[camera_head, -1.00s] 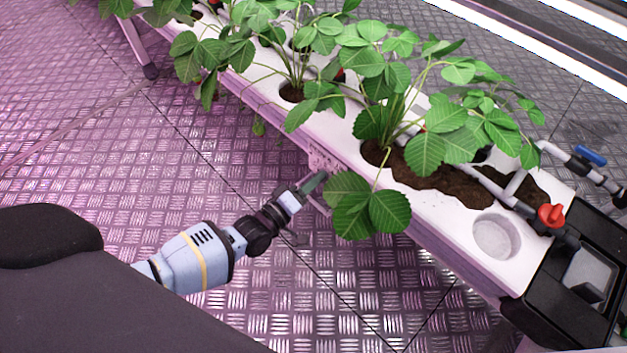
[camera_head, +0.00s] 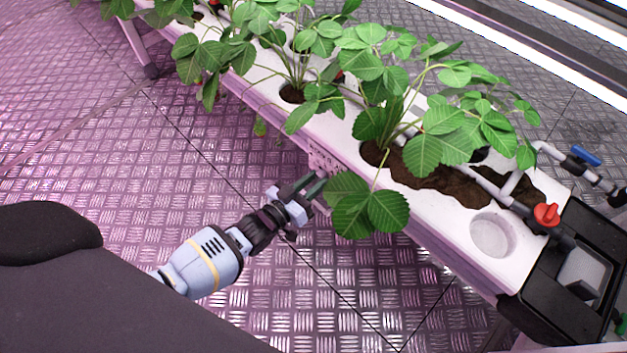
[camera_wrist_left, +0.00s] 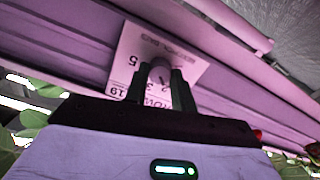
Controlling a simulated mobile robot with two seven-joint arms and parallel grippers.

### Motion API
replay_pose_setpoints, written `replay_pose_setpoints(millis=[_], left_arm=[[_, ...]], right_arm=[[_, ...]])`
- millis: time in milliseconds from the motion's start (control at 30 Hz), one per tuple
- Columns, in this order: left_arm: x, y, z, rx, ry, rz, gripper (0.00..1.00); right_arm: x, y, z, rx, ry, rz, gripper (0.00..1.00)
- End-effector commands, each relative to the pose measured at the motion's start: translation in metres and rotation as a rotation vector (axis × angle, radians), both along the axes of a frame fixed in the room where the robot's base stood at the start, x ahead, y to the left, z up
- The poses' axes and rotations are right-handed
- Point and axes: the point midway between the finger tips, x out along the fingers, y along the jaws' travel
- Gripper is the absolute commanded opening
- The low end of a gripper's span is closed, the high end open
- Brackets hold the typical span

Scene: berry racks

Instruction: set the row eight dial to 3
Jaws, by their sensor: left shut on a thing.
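The dial (camera_wrist_left: 160,70) is a small round grey knob in the left wrist view. It sits on a white label plate (camera_wrist_left: 187,52) on the side of the pink-lit trough. Printed numbers show around the knob, among them a 5, a 3 and a 2, and the label is upside down. My left gripper (camera_wrist_left: 162,85) is shut on the knob, one finger on each side. In the head view my left gripper (camera_head: 312,188) reaches the trough's near side, and leaves hide the knob. The dial's exact setting cannot be read. My right gripper is out of view.
The white trough (camera_head: 440,232) holds leafy strawberry plants (camera_head: 440,140) that hang over its near edge beside my gripper. A red valve (camera_head: 546,214), a blue valve handle (camera_head: 586,155) and a black tank (camera_head: 545,290) are at the right. The metal floor (camera_head: 200,150) is clear.

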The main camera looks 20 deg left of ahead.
Motion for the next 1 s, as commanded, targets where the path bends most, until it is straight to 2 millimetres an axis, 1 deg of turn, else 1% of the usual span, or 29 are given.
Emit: replay_pose_setpoints(millis=[400, 600, 800, 1000], left_arm=[[-0.0004, 0.0, -0.0002, 0.365, -0.132, 0.001, 0.03], [-0.0005, 0.0001, -0.0003, 0.512, -0.186, 0.001, 0.03], [-0.0004, 0.0001, -0.0002, 0.62, -0.225, 0.001, 0.03], [-0.0002, 0.0003, -0.0001, 0.684, -0.248, 0.001, 0.03]], right_arm=[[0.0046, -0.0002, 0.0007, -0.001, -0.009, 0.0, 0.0], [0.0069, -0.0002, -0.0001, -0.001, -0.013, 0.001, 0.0], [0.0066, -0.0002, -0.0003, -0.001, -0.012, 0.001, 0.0], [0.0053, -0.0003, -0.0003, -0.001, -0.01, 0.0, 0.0]])
